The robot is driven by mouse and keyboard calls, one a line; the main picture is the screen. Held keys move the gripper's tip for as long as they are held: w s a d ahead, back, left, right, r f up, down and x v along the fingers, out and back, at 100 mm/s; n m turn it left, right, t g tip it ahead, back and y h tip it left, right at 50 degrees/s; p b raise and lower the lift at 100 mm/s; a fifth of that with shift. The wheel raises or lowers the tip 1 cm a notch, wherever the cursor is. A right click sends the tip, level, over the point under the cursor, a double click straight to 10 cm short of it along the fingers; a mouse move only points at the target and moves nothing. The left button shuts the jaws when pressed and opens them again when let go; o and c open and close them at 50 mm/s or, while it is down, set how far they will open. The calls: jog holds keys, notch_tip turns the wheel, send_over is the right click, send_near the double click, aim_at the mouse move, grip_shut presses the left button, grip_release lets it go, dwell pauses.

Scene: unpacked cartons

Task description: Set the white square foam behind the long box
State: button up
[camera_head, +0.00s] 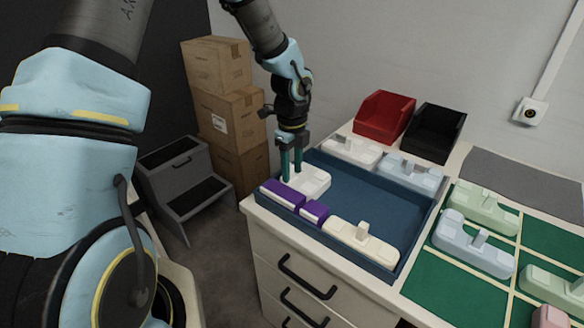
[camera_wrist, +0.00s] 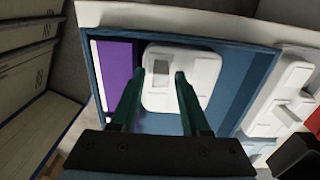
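The white square foam (camera_head: 312,181) lies in the left end of the blue tray, directly behind the long purple box (camera_head: 282,194). A raised knob stands on the foam and shows in the wrist view (camera_wrist: 160,68). My gripper (camera_head: 291,180) points down at the foam. In the wrist view its two teal fingers (camera_wrist: 160,76) stand apart, one on each side of the knob, with gaps visible. The long purple box lies along the tray's front wall. Its purple side also shows left of the foam in the wrist view (camera_wrist: 118,70). Whether box and foam touch is unclear.
The blue tray (camera_head: 365,203) has a bare middle. A short purple box (camera_head: 314,212) and a long cream foam (camera_head: 360,242) line its front. White foam pieces (camera_head: 350,152) stand behind it, with red (camera_head: 384,117) and black (camera_head: 434,132) bins beyond. A green divided board (camera_head: 455,292) is right.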

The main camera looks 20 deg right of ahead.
jog(key=shift+o, duration=0.6)
notch_tip(320, 180, up, 11)
jog(key=b, duration=0.1)
jog(key=shift+f, duration=0.1)
jog(key=s+a+n, duration=0.2)
jog(key=a+n, duration=1.2)
jog(key=a, duration=0.1)
jog(key=s+a+n+t, duration=0.1)
jog(key=s+a+n, duration=0.1)
jog(key=a+n, duration=1.3)
jog(key=shift+a+t, duration=0.15)
jog(key=shift+t, duration=0.15)
